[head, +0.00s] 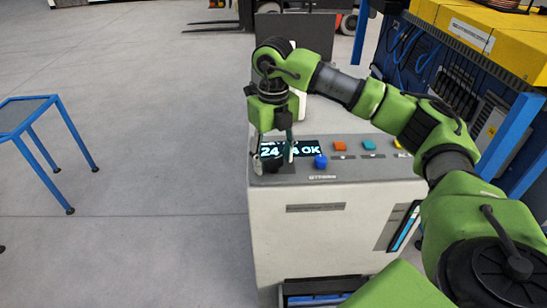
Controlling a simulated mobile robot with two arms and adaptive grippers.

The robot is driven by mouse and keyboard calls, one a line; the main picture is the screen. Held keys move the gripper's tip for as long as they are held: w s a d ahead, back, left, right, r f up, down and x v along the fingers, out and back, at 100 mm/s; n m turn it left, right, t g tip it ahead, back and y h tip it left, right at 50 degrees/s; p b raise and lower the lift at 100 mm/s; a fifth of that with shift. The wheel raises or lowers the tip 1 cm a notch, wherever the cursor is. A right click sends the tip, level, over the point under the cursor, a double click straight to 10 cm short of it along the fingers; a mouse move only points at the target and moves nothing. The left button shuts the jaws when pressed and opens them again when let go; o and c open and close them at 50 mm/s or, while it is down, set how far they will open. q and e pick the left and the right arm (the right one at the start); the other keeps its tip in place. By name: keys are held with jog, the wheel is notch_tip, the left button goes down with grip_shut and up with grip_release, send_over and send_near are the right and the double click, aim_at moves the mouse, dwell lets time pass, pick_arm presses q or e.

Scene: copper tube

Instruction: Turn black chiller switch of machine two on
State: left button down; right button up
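The machine (318,232) is a light grey cabinet with a sloping grey control panel on top. Its lit display reads about "24.4 OK" (311,149), partly covered by my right gripper. My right gripper (274,160) comes down from above over the panel's left end. Its two fingers are apart, with part of the display showing between them. A dark patch at the fingertips may be the black switch, but I cannot make out its shape or position, nor whether the fingers touch it. My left gripper is not in view.
To the right of the fingers are a blue knob (320,161), an orange button (340,146) and a teal button (369,145). A blue-framed table (26,113) stands at left. A blue rack with yellow boxes (490,38) is at right.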

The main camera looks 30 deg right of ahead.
aim_at(273, 159)
notch_tip(273, 159, up, 12)
dwell(0.8)
dwell(0.5)
